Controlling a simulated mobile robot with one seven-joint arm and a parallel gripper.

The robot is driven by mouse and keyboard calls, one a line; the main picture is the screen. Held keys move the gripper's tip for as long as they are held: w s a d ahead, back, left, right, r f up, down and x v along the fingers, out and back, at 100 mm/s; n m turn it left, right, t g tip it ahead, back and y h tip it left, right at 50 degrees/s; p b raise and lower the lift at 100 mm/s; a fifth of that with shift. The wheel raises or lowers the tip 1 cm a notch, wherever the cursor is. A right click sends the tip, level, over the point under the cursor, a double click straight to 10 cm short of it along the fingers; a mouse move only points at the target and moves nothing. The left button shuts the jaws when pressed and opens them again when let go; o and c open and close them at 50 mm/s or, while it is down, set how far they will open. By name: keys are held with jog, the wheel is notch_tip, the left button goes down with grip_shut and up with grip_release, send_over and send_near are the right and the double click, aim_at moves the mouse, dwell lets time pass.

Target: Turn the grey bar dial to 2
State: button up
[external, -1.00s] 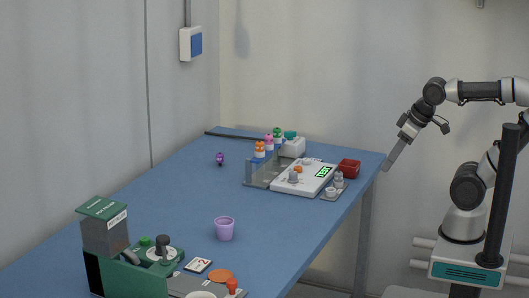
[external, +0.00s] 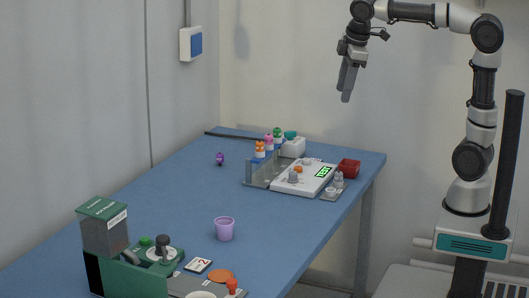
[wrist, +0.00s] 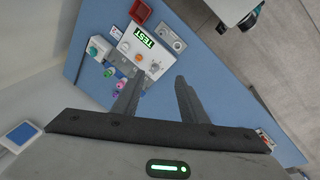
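A round pale dial plate with a dark grey knob (external: 160,250) sits on the green box (external: 140,275) at the front left in the external view. A small card marked 2 (external: 198,265) lies beside it. The white panel (external: 304,177) with a green TEST display carries another grey knob (external: 293,178); I cannot tell for sure which is the grey bar dial, nor read either setting. My gripper (external: 346,98) hangs high above the table's far right end, touching nothing. In the wrist view its fingers (wrist: 161,80) are apart and empty, with the panel (wrist: 140,48) beyond them.
A red bin (external: 349,168), several small capped bottles (external: 268,145) and a clear-walled tray (external: 262,176) surround the panel. A purple cup (external: 225,229) stands midway along the blue table (external: 180,205). The table's middle is mostly clear.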

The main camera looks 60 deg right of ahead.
jog(key=w+n+g+p, duration=0.1)
jog(key=w+n+p, duration=0.25)
jog(key=w, duration=0.45)
jog(key=n+g+y+p, duration=0.1)
jog(key=n+g+p, duration=0.1)
jog(key=n+p, duration=0.25)
send_over(293, 172)
notch_tip(293, 172, down, 4)
jog(key=f+m, duration=0.1)
notch_tip(293, 172, down, 23)
jog(key=shift+a+r+b, duration=0.1)
jog(key=shift+r+b, duration=0.1)
jog(key=shift+b, duration=0.65)
grip_shut()
